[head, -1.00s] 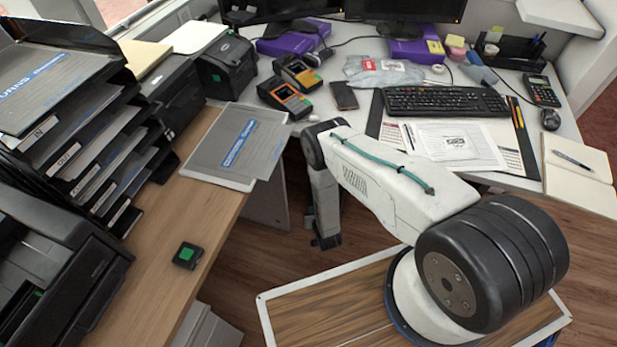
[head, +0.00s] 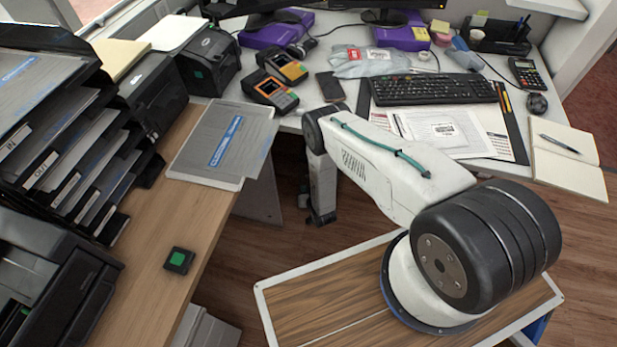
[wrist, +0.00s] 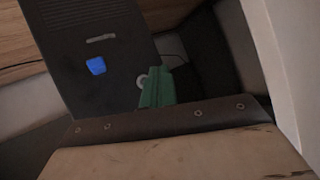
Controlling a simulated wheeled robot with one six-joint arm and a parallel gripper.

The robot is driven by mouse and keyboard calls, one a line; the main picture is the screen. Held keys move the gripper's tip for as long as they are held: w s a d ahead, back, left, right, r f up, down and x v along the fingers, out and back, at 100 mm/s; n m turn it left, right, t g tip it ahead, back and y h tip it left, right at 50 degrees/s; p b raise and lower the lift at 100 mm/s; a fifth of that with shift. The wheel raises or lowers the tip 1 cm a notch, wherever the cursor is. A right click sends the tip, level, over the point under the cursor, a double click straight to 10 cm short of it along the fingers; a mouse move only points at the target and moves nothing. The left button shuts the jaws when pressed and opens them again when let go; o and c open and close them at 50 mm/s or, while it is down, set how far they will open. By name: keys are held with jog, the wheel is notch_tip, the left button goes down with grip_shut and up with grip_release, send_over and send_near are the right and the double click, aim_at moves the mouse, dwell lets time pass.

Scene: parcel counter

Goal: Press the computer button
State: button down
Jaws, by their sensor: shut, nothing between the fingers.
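A dark computer tower (wrist: 95,35) stands at the left of the wrist view. A small blue button (wrist: 96,65) is on its front, below a short light slot. My gripper's green fingers (wrist: 155,85) are shut and empty, to the right of the blue button and apart from it in the picture. The gap in depth cannot be judged. In the head view my gripper (head: 321,216) hangs low, below the front edge of the desk. The tower cannot be made out in that view.
A green button on a black box (head: 179,261) lies on the left wooden counter (head: 150,295). The white desk holds a keyboard (head: 435,88), card terminals (head: 270,90) and papers. A grey sheet (head: 225,145) overhangs the counter edge. Wooden floor shows around my arm.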

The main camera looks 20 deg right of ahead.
aim_at(305, 176)
jog(key=shift+w+d, duration=1.05)
jog(key=shift+w, duration=0.25)
dwell(1.1)
jog(key=shift+w+d, duration=0.25)
jog(key=shift+w, duration=0.1)
jog(key=shift+w+d, duration=0.3)
jog(key=shift+w, duration=0.25)
dwell(0.9)
jog(key=shift+s+a, duration=0.55)
jog(key=shift+s, duration=0.2)
jog(key=shift+s+a, duration=0.75)
jog(key=shift+s, duration=0.3)
jog(key=shift+s+a, duration=0.7)
jog(key=shift+s, duration=0.3)
